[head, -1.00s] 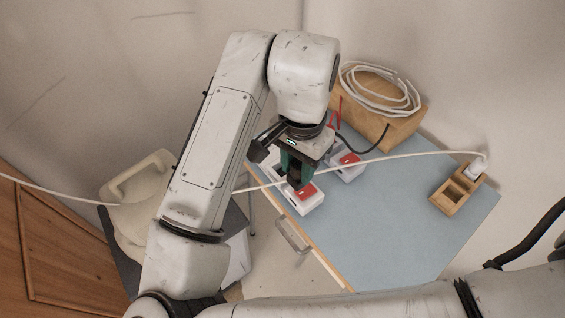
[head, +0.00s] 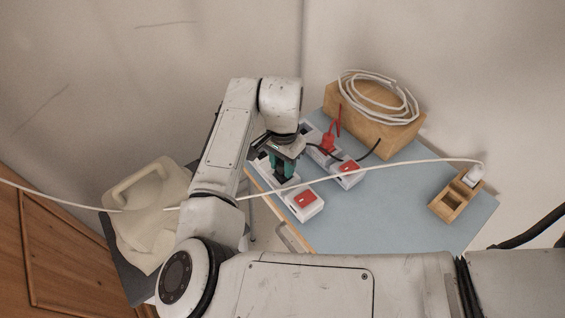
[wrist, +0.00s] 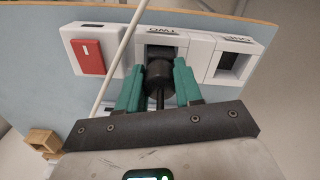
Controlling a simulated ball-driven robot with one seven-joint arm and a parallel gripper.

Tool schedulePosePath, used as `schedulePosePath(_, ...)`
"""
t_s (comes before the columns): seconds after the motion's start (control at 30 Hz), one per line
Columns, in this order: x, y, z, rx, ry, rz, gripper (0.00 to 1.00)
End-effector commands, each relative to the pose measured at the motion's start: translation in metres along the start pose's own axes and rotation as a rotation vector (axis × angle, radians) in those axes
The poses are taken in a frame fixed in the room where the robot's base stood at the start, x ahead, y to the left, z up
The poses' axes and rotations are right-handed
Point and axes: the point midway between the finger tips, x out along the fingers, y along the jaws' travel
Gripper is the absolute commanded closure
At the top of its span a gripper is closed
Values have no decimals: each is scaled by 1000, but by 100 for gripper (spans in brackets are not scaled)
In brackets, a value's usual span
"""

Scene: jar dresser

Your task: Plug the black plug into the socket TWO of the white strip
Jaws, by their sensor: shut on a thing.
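The white strip (head: 311,213) lies at the near left edge of the blue dresser top, its red switch (head: 305,201) at the right end. In the wrist view the strip (wrist: 197,50) shows socket TWO (wrist: 160,41) in the middle and socket ONE (wrist: 236,62) at the right. My gripper (wrist: 159,88) is shut on the black plug (wrist: 158,73), its green fingers on either side. The plug is over the opening of socket TWO, lined up with it; how deep it sits is hidden. In the head view my gripper (head: 284,175) is low over the strip.
A second white strip (head: 345,181) with a red plug (head: 328,142) lies behind. A wooden box (head: 372,125) carries a coiled white cable (head: 378,97). A white cable (head: 400,162) crosses above the strip. A wooden holder (head: 447,210) stands right; the front right top is clear.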

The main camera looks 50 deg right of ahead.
Motion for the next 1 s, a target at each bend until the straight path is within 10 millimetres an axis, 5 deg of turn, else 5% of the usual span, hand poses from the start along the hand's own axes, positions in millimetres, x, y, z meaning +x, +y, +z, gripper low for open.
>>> schedulePosePath(0.43,8,0,0,-1,1,-1,96)
schedulePosePath(0.47,8,0,0,-1,1,-2,63)
schedulePosePath(0.5,7,0,0,-1,1,-2,60)
schedulePosePath(0.7,7,0,0,0,1,-1,40)
schedulePosePath(1.0,4,0,0,0,0,-2,40)
